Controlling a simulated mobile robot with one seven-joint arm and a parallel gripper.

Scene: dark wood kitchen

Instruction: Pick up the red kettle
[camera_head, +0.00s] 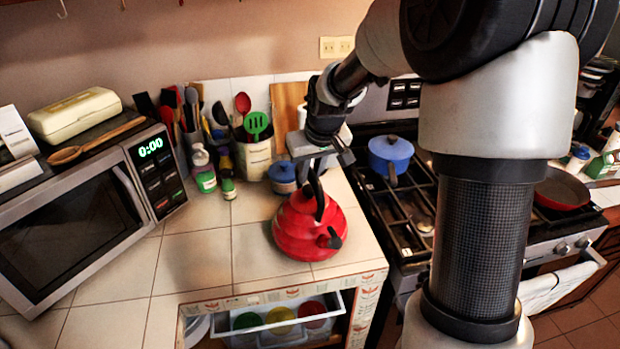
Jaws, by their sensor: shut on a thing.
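The red kettle (301,229) has a round ribbed body, a black handle and a short dark spout at its right. It stands upright on the tiled counter, or very close above it; I cannot tell which. My gripper (318,166) is directly above the kettle, pointing down. It is shut on the top of the kettle's black handle. The fingertips are partly hidden by the gripper body and the handle.
A microwave (70,225) stands at the left. Utensil holders (255,158), bottles (204,175) and a small blue pot (282,177) are behind the kettle. The stove with a blue pot (390,155) is at the right. The counter (205,245) left of the kettle is clear.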

